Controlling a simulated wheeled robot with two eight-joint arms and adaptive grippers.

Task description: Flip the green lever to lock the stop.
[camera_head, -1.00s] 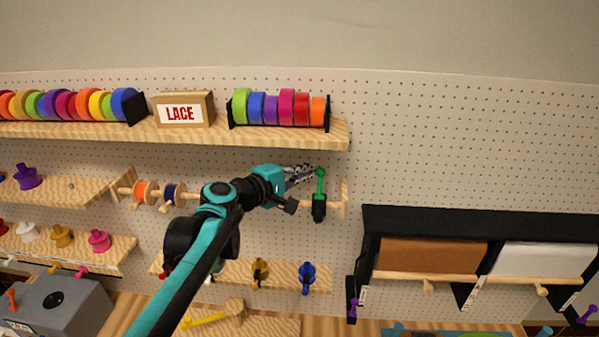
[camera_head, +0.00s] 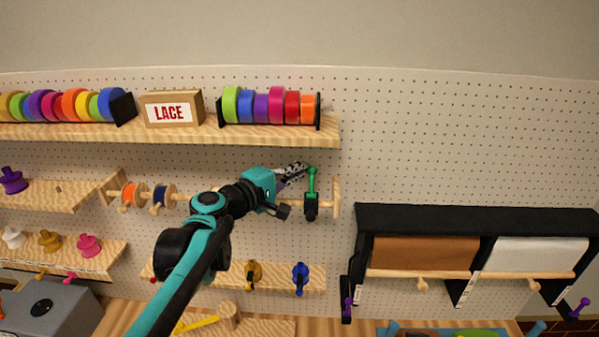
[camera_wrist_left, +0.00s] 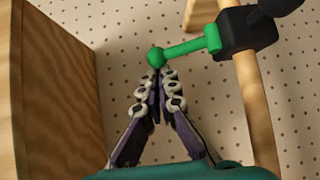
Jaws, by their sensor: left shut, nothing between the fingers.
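The green lever (camera_head: 312,182) stands upright from the black stop (camera_head: 311,206) on the wooden rod, near the rod's right end. In the left wrist view the green lever (camera_wrist_left: 187,48) reaches from the black stop (camera_wrist_left: 246,33) toward my fingertips, with its round knob at the near end. My left gripper (camera_head: 303,167) is shut and empty, its tips just left of the knob. In the wrist view the left gripper (camera_wrist_left: 159,73) has its tips right at the knob; I cannot tell whether they touch. My right gripper is not in view.
An orange spool (camera_head: 132,195) and a dark blue spool (camera_head: 163,195) sit on the rod, left of my arm. A shelf (camera_head: 250,133) with ribbon rolls and a LACE box (camera_head: 171,108) runs above. A black paper-roll rack (camera_head: 470,218) stands at the right. The pegboard upper right is bare.

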